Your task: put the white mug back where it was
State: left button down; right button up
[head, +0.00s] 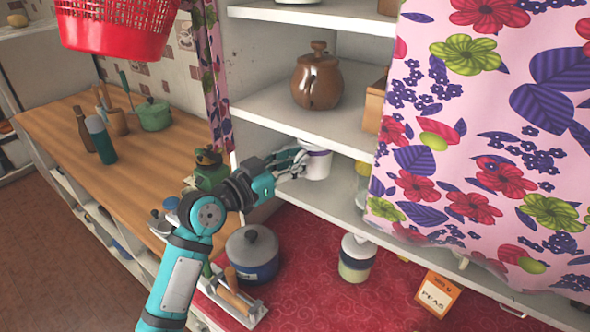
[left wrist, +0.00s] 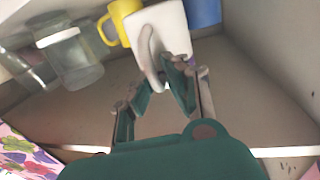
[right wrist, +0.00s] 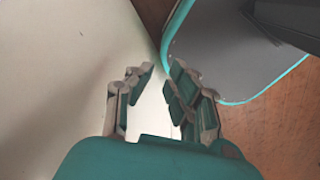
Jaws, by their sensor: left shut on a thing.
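The white mug (head: 317,163) is at the lower shelf of the white shelf unit, near its left side wall. My left gripper (head: 293,163) reaches in from the left and is shut on the mug's handle. In the left wrist view the mug (left wrist: 165,30) is beyond the fingertips, with its handle between the fingers of the gripper (left wrist: 162,80). I cannot tell whether the mug's base touches the shelf board. My right gripper shows only in the right wrist view (right wrist: 160,78); its fingers are apart with nothing between them.
In the left wrist view a yellow mug (left wrist: 112,22) is close beside the white mug, a blue thing (left wrist: 203,12) is on its other side, and glass jars (left wrist: 70,55) stand left. A brown pot (head: 317,82) sits one shelf up. A floral curtain (head: 470,150) covers the shelves' right side.

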pick_arm(q)
notch_tip(320, 180, down, 3)
jog(key=shift+s+r+p, duration=0.1)
jog(key=shift+p, duration=0.55)
jog(key=shift+f, duration=0.25)
jog(key=shift+f, duration=0.1)
jog(key=c, duration=1.8)
grip_release()
jog(key=shift+f, duration=0.15)
jog(key=shift+c, duration=0.2)
jog(key=o, duration=0.5)
jog(key=shift+c, duration=0.2)
